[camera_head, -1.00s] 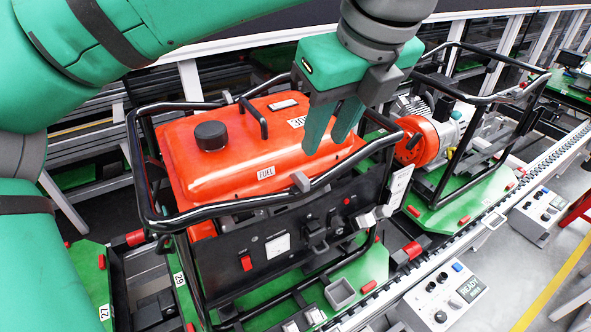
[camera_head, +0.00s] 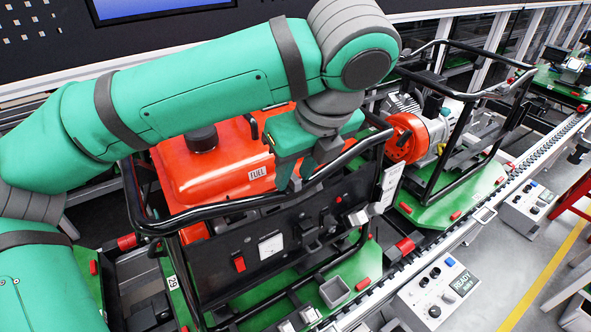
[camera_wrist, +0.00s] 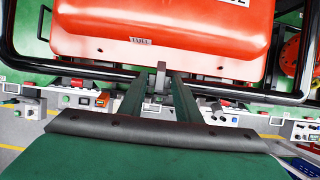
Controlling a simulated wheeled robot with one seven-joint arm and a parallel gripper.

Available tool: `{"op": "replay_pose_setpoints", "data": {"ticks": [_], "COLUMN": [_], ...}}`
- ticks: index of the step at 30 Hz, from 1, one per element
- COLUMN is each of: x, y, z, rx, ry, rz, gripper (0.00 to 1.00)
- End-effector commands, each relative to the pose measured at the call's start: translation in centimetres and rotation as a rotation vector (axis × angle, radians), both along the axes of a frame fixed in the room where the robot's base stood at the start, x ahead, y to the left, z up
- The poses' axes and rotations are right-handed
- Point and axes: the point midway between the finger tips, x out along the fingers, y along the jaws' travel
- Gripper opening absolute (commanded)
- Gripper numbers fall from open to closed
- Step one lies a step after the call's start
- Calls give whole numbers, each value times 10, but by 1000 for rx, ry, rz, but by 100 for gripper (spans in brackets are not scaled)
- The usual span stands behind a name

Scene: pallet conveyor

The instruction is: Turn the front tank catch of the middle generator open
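The middle generator has a red fuel tank (camera_head: 205,180) in a black tube frame (camera_head: 190,222); the tank also shows in the wrist view (camera_wrist: 180,30). The front tank catch (camera_wrist: 160,78) is a small grey upright piece at the front frame tube. My gripper (camera_head: 293,180) is low over the tank's front edge, pointing down. In the wrist view my gripper (camera_wrist: 158,82) is open, its two green fingers on either side of the catch with gaps visible. I cannot tell whether they touch it. In the head view the fingers and arm largely hide the catch.
The front panel (camera_head: 265,250) lies just below the frame tube. A second generator (camera_head: 430,140) stands to the right on its green pallet. Control boxes (camera_head: 438,293) line the conveyor's near side. My arm covers the tank's rear.

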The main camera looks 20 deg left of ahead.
Motion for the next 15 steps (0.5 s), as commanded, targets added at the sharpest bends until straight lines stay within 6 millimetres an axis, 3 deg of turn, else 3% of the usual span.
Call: {"op": "replay_pose_setpoints", "data": {"ticks": [6,10,15], "x": [0,0,0], "y": [0,0,0], "z": [0,0,0], "rx": [0,0,0], "ry": [0,0,0], "rz": [0,0,-1], "gripper": [30,0,0]}}
